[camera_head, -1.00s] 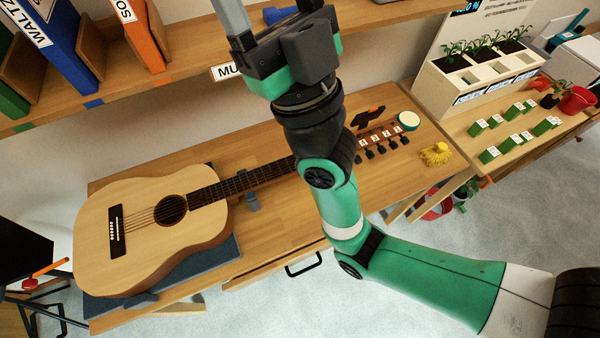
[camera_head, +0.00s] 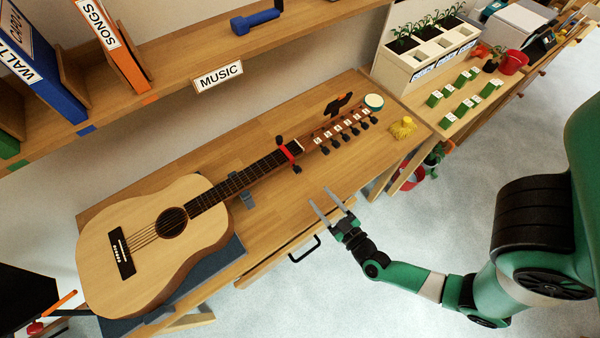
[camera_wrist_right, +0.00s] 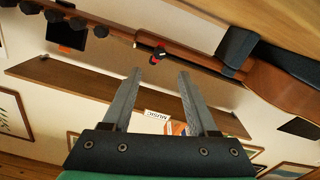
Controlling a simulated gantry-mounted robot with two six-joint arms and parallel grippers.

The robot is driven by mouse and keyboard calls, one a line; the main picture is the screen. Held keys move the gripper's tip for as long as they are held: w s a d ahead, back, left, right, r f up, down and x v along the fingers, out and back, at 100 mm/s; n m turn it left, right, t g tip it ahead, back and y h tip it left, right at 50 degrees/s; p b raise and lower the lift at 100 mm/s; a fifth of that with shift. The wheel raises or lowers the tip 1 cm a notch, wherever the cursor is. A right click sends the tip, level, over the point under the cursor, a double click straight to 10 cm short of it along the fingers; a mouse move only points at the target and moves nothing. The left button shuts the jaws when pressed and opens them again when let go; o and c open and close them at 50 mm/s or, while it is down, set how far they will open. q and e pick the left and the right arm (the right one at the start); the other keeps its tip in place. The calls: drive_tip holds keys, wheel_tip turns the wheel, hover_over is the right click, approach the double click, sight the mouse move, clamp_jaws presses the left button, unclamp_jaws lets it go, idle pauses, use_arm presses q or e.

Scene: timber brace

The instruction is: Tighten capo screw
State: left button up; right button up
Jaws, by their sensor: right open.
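The acoustic guitar (camera_head: 150,235) lies on the wooden bench, its neck pointing up and right. A red capo with black ends (camera_head: 291,151) sits across the neck near the headstock. It also shows in the right wrist view (camera_wrist_right: 157,58), beyond the fingertips; its screw is too small to make out. My right gripper (camera_head: 320,197) is open and empty near the bench's front edge, apart from the capo and to its lower right. In the right wrist view its two fingers (camera_wrist_right: 159,72) stand spread with nothing between them. My left gripper is not in view.
A grey neck support (camera_head: 247,195) stands under the guitar neck. A black and orange object (camera_head: 338,103), a round white-topped container (camera_head: 373,102) and a yellow item (camera_head: 403,128) lie near the headstock. The MUSIC shelf (camera_head: 180,95) runs behind. Bench space before the neck is clear.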

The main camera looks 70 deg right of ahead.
sight(300, 172)
drive_tip(key=b+x, duration=0.2)
drive_tip(key=x, duration=0.8)
drive_tip(key=shift+w+d, duration=0.3)
drive_tip(key=shift+w, duration=0.1)
drive_tip(key=shift+c, duration=0.3)
clamp_jaws()
